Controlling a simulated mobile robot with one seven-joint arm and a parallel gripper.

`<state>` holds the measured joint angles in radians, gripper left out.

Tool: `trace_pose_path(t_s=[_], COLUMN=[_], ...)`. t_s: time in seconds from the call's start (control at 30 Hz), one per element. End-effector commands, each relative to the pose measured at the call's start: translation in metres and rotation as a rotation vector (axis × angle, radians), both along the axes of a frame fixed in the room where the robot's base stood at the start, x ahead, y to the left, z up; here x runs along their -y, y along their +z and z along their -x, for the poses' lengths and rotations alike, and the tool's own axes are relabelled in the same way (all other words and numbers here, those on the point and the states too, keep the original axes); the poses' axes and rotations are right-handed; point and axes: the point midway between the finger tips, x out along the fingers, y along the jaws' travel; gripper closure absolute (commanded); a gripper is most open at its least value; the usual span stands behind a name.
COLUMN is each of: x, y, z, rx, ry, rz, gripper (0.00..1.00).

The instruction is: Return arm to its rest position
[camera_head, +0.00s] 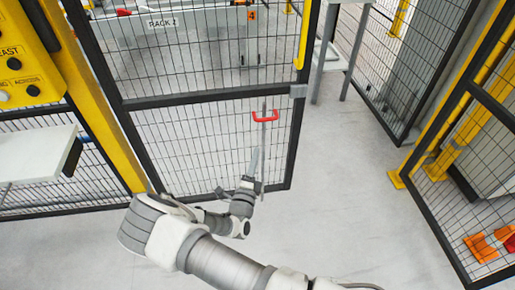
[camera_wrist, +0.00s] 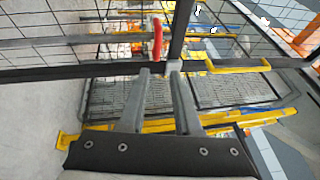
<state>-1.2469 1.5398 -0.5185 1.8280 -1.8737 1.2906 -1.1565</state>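My arm reaches up from the bottom of the head view. My gripper (camera_head: 254,160) is in front of the lower mesh of a black-framed gate (camera_head: 208,97). A red handle (camera_head: 265,116) on a thin upright bar sits on the gate just above the fingertips in that view. In the wrist view, the two fingers of my gripper (camera_wrist: 159,68) are apart with nothing between them. The red handle (camera_wrist: 157,38) shows beyond the fingertips and seems apart from them.
A yellow panel with black buttons (camera_head: 22,65) and a pale shelf (camera_head: 38,154) stand at the left. A mesh fence with a yellow post (camera_head: 425,150) is at the right. Orange pieces (camera_head: 482,247) lie behind it. The floor (camera_head: 345,190) between gate and fence is clear.

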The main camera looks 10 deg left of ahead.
Motion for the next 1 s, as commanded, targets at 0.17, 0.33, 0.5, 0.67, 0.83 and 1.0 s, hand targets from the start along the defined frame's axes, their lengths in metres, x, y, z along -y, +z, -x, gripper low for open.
trace_pose_path(t_s=[0.17, 0.33, 0.5, 0.67, 0.83, 1.0], x=[0.0, 0.0, 0.0, 0.008, 0.048, 0.101], y=[-0.001, 0.0, 0.0, 0.01, 0.048, 0.089], z=[0.002, 0.002, 0.002, -0.001, -0.007, -0.002], rx=[0.0, 0.0, 0.0, 0.007, 0.049, 0.123], ry=[0.0, 0.0, 0.0, -0.044, -0.225, -0.458], rz=[0.0, 0.0, 0.0, -0.053, -0.272, -0.563], gripper=[0.68, 0.68, 0.68, 0.68, 0.68, 0.68])
